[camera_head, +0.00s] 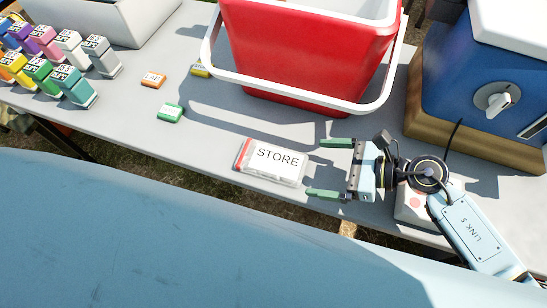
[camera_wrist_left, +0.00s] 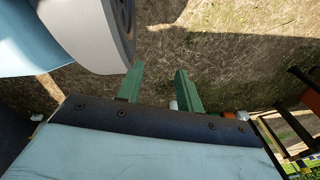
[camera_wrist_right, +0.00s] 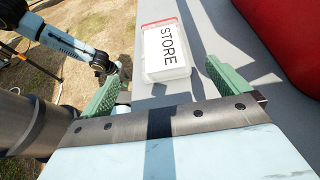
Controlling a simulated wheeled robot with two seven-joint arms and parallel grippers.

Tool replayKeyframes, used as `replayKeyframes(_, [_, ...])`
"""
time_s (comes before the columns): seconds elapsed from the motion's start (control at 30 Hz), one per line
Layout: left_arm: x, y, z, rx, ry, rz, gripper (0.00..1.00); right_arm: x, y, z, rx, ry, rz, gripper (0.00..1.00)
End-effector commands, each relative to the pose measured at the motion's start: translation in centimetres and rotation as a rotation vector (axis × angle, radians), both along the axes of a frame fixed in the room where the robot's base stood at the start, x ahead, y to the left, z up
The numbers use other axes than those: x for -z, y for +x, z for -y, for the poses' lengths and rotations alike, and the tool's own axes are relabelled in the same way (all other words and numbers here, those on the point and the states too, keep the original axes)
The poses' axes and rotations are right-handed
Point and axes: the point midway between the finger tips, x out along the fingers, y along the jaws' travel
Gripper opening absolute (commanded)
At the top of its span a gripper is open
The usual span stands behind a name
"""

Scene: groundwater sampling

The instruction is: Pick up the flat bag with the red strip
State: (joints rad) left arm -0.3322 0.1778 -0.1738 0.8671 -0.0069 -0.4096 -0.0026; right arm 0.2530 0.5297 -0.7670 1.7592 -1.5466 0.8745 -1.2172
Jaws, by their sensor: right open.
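A flat white bag (camera_head: 273,162) reading "STORE", with a red strip along its left end, lies on the grey table. In the right wrist view the bag (camera_wrist_right: 168,58) lies ahead of the fingertips, its red strip at the far end. My right gripper (camera_head: 322,168) is open and empty, just right of the bag's plain end, with its fingers pointing left towards it. My right gripper also shows in its wrist view (camera_wrist_right: 160,78). My left gripper (camera_wrist_left: 158,78) has its fingers apart with nothing between them, over the ground; the head view does not show it.
A red cooler (camera_head: 300,55) with a white handle stands behind the bag. An orange tag (camera_head: 153,80), a green tag (camera_head: 170,112) and several coloured bottles (camera_head: 75,85) are at left. A device with a red button (camera_head: 413,202) sits under my right wrist.

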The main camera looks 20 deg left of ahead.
Motion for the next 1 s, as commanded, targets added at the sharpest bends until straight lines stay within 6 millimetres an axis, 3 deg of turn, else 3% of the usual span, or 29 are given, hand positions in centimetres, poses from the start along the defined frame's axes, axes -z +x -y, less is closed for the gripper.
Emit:
replayKeyframes(0.23, [-0.3,1.0,0.1,-0.003,0.0,0.008,0.36,1.7,0.1,-4.5,0.002,0.006,-0.004,1.0])
replayKeyframes(0.47, [-0.4,1.5,0.2,-0.006,-0.001,0.012,0.36,2.3,0.2,-6.0,0.004,0.005,-0.005,1.0])
replayKeyframes(0.8, [-1.2,3.4,0.5,-0.013,0.0,0.024,0.36,4.1,0.7,-10.1,0.004,0.006,-0.005,1.0])
replayKeyframes(1.0, [-1.3,3.6,0.6,-0.014,0.0,0.025,0.36,4.2,0.7,-10.4,0.004,0.005,-0.005,1.0])
